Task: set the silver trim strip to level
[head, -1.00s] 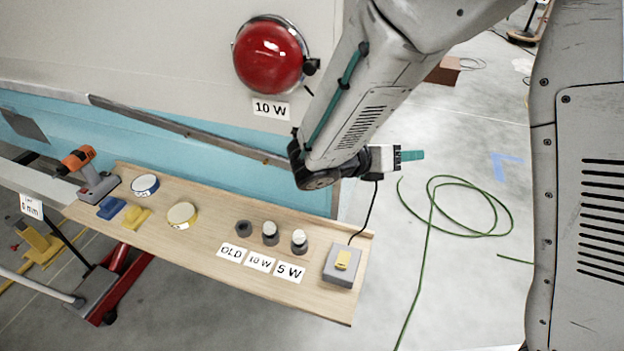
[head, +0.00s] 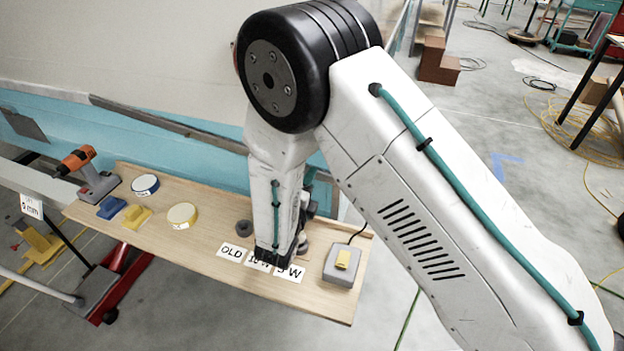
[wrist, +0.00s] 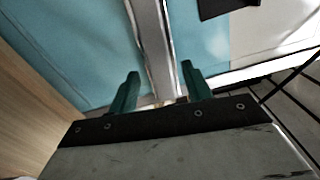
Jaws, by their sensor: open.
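The silver trim strip (head: 165,122) runs along the blue band of the camper wall in the head view. It slopes down to the right, away from the band's upper edge; its right end is hidden behind my arm. In the wrist view the strip (wrist: 150,40) runs lengthwise down the picture, and its near end lies between my fingers. My gripper (wrist: 160,80) is open, with one green finger on each side of the strip. I see no clear contact, and the remaining distance is hard to tell. In the head view my arm hides the gripper.
A wooden bench (head: 215,265) stands in front of the wall below the strip. A dark flap (wrist: 222,6) hangs on the wall.

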